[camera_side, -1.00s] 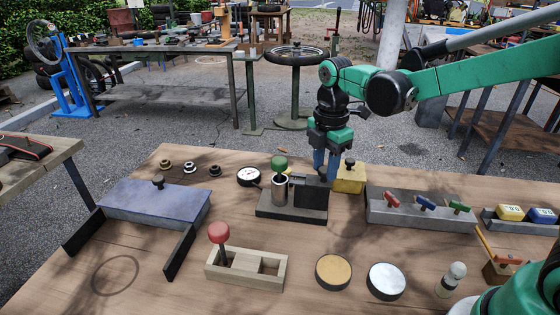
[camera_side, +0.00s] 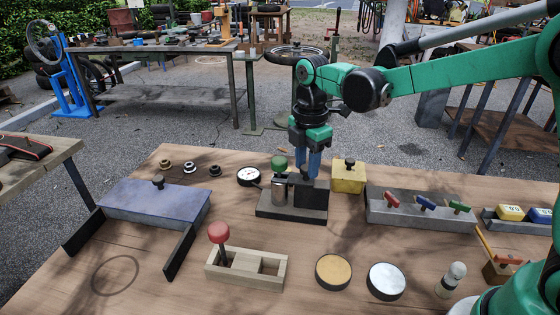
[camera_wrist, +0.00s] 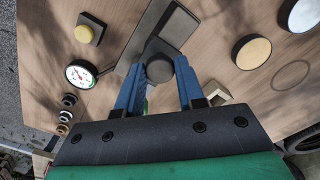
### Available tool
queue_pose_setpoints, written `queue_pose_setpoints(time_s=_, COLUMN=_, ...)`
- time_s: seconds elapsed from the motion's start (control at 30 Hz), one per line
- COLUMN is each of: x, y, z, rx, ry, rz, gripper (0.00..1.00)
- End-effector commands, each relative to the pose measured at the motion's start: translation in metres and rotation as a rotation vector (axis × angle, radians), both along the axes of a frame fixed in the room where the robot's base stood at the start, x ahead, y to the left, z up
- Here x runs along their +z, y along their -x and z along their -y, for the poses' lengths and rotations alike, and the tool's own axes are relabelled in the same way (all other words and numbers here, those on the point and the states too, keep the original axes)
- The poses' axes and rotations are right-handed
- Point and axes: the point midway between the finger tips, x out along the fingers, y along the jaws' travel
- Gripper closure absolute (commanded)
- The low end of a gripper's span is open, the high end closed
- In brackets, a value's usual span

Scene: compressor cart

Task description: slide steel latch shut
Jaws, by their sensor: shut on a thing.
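The steel latch, with its dark round knob (camera_wrist: 159,68), sits on a dark block (camera_side: 312,195) standing on a dark base plate (camera_side: 292,214). A steel cylinder (camera_side: 280,190) with a green knob (camera_side: 279,163) stands at the left of the same base. My gripper (camera_side: 307,172) points down over the dark block with its blue fingers. In the wrist view my gripper (camera_wrist: 160,92) has a finger on each side of the latch knob and is shut on it. The fingers hide much of the latch bar in the side view, and I cannot tell exactly where its end lies.
A yellow block with a black knob (camera_side: 348,178) stands close right of the base. A dial gauge (camera_side: 249,176) lies at its left. A grey switch box (camera_side: 418,210) is farther right. A wooden box with a red-knobbed lever (camera_side: 218,233) stands in front.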

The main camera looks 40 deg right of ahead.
Motion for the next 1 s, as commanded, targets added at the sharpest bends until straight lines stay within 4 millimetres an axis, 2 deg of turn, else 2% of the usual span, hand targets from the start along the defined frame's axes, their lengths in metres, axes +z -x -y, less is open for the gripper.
queue_pose_setpoints(time_s=0.13, x=0.000, y=0.000, z=0.001, rx=-0.002, ry=0.001, rz=0.001, gripper=1.00)
queue_pose_setpoints(time_s=0.17, x=0.000, y=0.000, z=0.001, rx=-0.002, ry=0.001, rz=0.001, gripper=0.58)
queue_pose_setpoints(time_s=0.23, x=0.000, y=0.000, z=0.001, rx=-0.002, ry=0.001, rz=0.001, gripper=0.38)
queue_pose_setpoints(time_s=0.27, x=0.000, y=0.000, z=0.001, rx=-0.002, ry=0.001, rz=0.000, gripper=0.35)
queue_pose_setpoints(time_s=0.6, x=0.003, y=0.000, z=0.001, rx=-0.001, ry=0.000, rz=0.000, gripper=0.35)
queue_pose_setpoints(time_s=1.0, x=0.051, y=0.000, z=0.001, rx=-0.001, ry=0.001, rz=0.000, gripper=0.35)
